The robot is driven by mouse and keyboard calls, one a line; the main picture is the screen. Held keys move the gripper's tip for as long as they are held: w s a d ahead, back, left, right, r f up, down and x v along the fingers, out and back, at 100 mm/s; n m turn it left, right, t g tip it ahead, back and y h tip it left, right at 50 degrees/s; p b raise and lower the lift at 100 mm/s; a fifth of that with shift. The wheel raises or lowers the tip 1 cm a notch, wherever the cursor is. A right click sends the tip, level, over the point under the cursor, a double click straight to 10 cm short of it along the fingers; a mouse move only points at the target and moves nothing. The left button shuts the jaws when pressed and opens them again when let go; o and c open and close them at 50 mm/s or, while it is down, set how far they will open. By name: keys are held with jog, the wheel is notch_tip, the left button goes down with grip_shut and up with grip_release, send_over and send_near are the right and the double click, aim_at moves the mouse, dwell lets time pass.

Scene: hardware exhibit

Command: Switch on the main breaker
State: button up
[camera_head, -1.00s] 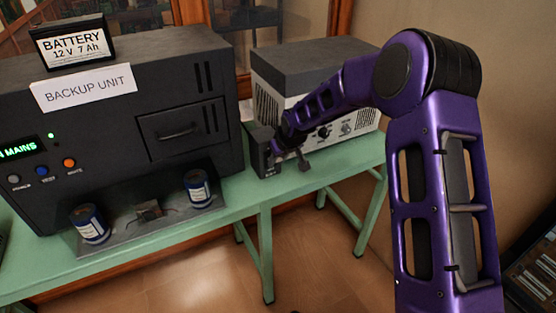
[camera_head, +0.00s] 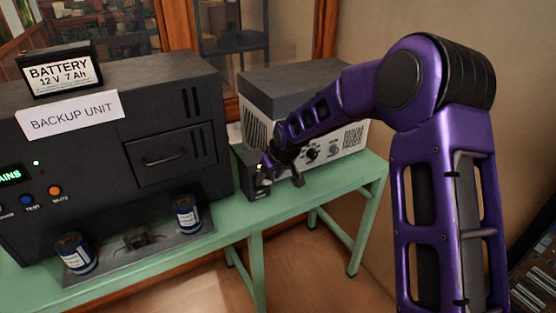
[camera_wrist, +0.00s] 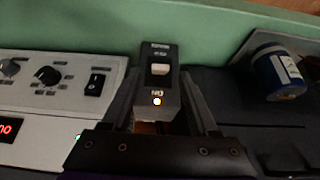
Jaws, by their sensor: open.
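The breaker is a small dark box (camera_head: 251,178) on the green bench, between the backup unit and the grey-white unit. In the wrist view the breaker box (camera_wrist: 168,92) has a pale switch lever (camera_wrist: 160,69), small labels and a lit orange-white lamp (camera_wrist: 157,101). An upside-down label beside the lamp seems to read ON. My gripper (camera_head: 282,176) is open at the box, partly covering it in the head view. In the wrist view its fingers (camera_wrist: 163,76) lie on either side of the box. Whether they touch it I cannot tell.
The backup unit (camera_head: 90,150) stands left, with a battery (camera_head: 60,70) on top and blue cans (camera_head: 187,214) on its front tray. The grey-white unit (camera_head: 352,138) with knobs stands close behind my gripper. Bare green bench (camera_head: 340,188) lies to the right.

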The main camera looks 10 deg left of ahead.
jog(key=v, duration=1.3)
jog(key=shift+p, duration=0.4)
